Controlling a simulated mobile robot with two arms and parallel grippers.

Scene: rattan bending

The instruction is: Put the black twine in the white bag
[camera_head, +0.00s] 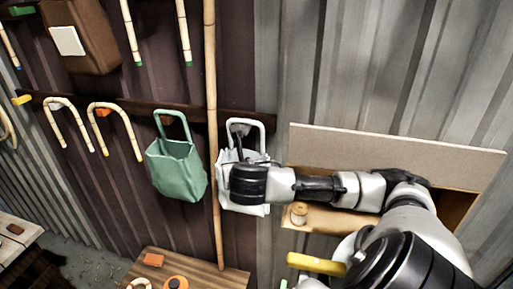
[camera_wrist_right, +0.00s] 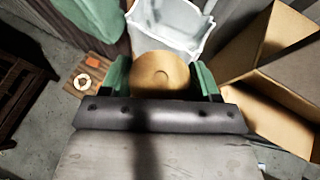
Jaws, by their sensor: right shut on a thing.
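The white bag (camera_head: 258,208) hangs on the wall by its handle, partly hidden behind my right wrist. It also shows in the right wrist view (camera_wrist_right: 172,22), just beyond the fingers. My right gripper (camera_wrist_right: 161,80) is shut on a round piece with a tan disc-shaped end (camera_wrist_right: 160,66), like a spool end. No black winding shows on it, so I cannot tell whether it is the black twine. In the head view the held piece is hidden and the gripper is right at the bag. My left gripper is in neither view.
A green bag (camera_head: 178,172) hangs left of the white bag, with a bamboo pole (camera_head: 212,120) between them. A tan spool (camera_head: 299,213) stands in an open box (camera_head: 325,222) on the right. A wooden table (camera_head: 205,277) with small orange items is below.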

